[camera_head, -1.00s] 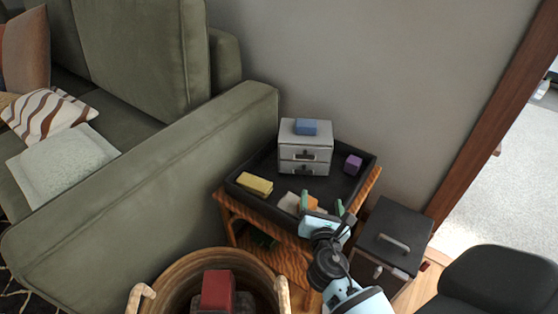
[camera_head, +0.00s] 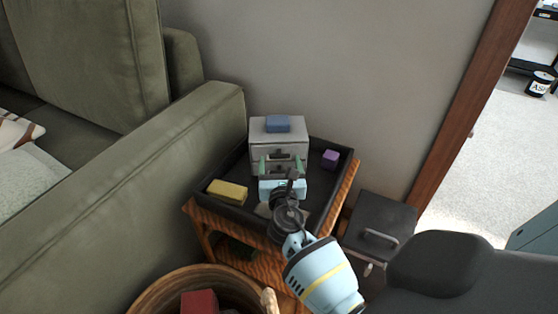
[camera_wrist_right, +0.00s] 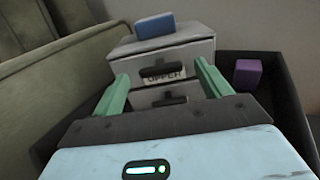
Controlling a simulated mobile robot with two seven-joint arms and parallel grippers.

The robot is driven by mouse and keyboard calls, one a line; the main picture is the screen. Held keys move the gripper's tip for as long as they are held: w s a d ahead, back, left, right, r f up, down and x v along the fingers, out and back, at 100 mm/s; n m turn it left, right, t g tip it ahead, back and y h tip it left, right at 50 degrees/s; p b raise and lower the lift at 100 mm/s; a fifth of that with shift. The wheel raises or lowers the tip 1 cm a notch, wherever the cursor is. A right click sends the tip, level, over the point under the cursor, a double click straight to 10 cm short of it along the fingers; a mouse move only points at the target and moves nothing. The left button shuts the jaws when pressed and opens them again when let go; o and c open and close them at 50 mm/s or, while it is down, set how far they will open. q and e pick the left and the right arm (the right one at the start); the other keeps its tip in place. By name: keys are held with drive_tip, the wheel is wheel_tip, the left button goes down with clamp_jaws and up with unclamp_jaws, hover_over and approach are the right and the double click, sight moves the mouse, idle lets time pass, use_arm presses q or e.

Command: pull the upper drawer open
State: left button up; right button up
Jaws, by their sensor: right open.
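A small grey two-drawer cabinet (camera_head: 264,137) stands in a black tray on a wooden side table. My left gripper is not in view.
A blue block (camera_head: 278,123) lies on the cabinet top. The black tray (camera_head: 333,192) also holds a yellow block (camera_head: 227,192) and a purple block (camera_head: 330,158). A green sofa (camera_head: 120,190) stands left, a dark box (camera_head: 380,225) right, a basket (camera_head: 165,289) in front.

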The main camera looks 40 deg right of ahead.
sight(283, 151)
drive_tip(key=shift+x, duration=1.1)
